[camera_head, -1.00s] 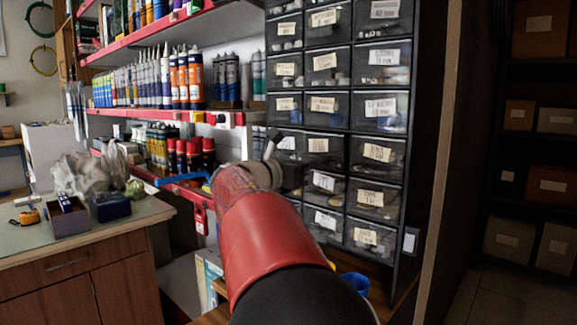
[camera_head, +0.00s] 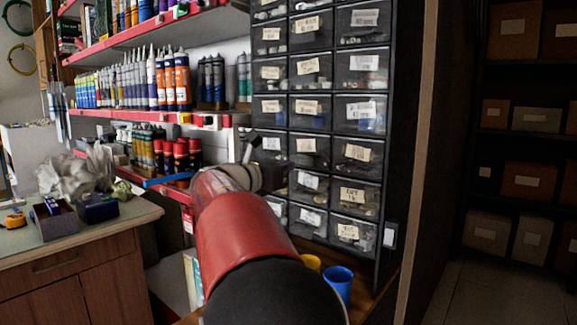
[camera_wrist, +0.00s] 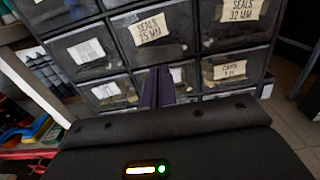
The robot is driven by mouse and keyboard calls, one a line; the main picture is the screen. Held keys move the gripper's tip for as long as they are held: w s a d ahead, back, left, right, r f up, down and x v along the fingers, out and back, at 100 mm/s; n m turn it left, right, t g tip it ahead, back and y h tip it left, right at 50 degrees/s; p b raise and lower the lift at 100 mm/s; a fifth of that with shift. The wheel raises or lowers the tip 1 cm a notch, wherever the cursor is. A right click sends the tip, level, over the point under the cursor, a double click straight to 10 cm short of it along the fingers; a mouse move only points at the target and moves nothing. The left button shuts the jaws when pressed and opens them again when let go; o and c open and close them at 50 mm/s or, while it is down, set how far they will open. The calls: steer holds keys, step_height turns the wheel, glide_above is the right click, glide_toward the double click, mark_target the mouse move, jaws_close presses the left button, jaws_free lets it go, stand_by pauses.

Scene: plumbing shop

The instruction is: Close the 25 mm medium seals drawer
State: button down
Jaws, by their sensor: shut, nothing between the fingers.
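The drawer labelled SEALS 25 MM (camera_wrist: 160,46) is at the top middle of the wrist view, dark with a cream label. I cannot tell whether its front is flush with its neighbours or stands slightly out. My gripper (camera_wrist: 155,74) is shut and empty. Its fingertips appear at the lower part of this drawer front, over the boundary with the drawer below; contact is unclear. In the head view my red arm reaches towards the drawer cabinet (camera_head: 386,130), and the fingers cannot be made out there.
A drawer labelled SEALS 32 MM (camera_wrist: 238,36) is to the right, with a caps drawer (camera_wrist: 232,68) below it. Red-edged shelves with tubes (camera_head: 165,80) stand left of the cabinet.

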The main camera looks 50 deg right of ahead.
steer(key=a+b, duration=0.1)
steer(key=a, duration=0.9)
steer(key=shift+s, duration=0.35)
steer(key=shift+a+f, duration=0.1)
steer(key=s+a+f+m+t+y, duration=0.1)
steer(key=s+a+f+m+y, duration=0.4)
steer(key=a+f, duration=0.4)
steer(key=s+a+f+m+t+y, duration=0.2)
steer(key=s+a+f+m+y, duration=0.4)
steer(key=a+f, duration=0.3)
steer(key=s+a+f+m+t+y, duration=0.1)
steer(key=s+a+f+m+y, duration=0.4)
steer(key=a+f+m+y, duration=0.2)
step_height(320, 180, down, 3)
steer(key=a, duration=0.2)
steer(key=shift+s+a+f+m, duration=0.15)
steer(key=shift+s+a+m, duration=0.15)
steer(key=shift+s+m, duration=0.1)
